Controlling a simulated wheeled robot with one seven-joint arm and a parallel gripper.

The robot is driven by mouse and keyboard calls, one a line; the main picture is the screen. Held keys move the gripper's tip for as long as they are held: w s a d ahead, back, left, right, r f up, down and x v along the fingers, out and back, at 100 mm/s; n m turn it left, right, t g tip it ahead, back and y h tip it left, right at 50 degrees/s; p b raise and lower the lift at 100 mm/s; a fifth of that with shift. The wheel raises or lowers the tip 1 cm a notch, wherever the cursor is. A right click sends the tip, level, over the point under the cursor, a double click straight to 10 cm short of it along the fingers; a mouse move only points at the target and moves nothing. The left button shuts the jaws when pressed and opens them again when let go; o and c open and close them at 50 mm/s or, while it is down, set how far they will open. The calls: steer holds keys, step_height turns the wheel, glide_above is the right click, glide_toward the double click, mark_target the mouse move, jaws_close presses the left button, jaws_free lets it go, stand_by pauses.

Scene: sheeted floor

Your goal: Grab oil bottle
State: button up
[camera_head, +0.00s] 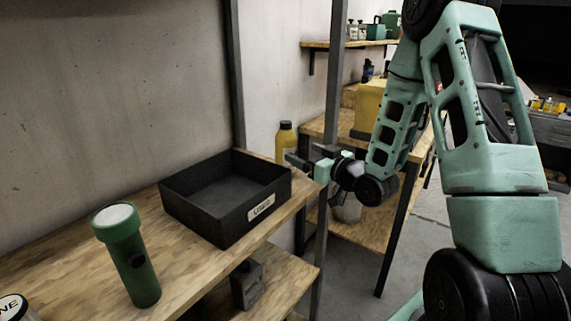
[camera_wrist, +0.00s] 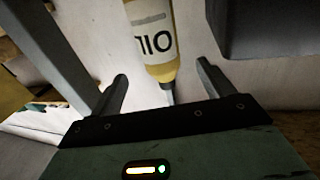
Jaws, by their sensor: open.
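The oil bottle (camera_head: 285,142) is yellow with a dark cap. In the head view it stands behind the right end of the dark bin, its lower part hidden. In the wrist view the bottle (camera_wrist: 152,45) hangs down from the top edge, with its OIL label upside down. My gripper (camera_head: 305,158) is open and empty, just right of the bottle in the head view. In the wrist view my gripper (camera_wrist: 165,86) has its fingers spread, with the bottle's narrow end showing between them. I cannot tell any contact.
A dark bin (camera_head: 179,206) with a label sits on the wooden bench (camera_head: 70,258). A green flashlight (camera_head: 129,257) stands left of it. A metal post (camera_head: 334,75) rises close to my gripper. Floor shows at lower right.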

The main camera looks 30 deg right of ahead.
mark_target(293, 147)
steer(key=w, duration=0.3)
steer(key=shift+w+a+r+p, duration=0.15)
steer(key=shift+a+p, duration=0.05)
steer(key=shift+p, duration=0.15)
steer(key=shift+w+a+p, duration=0.2)
steer(key=shift+w+p, duration=0.35)
steer(key=shift+w, duration=0.8)
steer(key=shift+w+a+p, duration=0.2)
steer(key=shift+w+p, duration=0.35)
steer(key=shift+w, duration=0.8)
steer(key=shift+c, duration=0.2)
steer(key=c, duration=1.3)
steer(key=shift+r, duration=0.1)
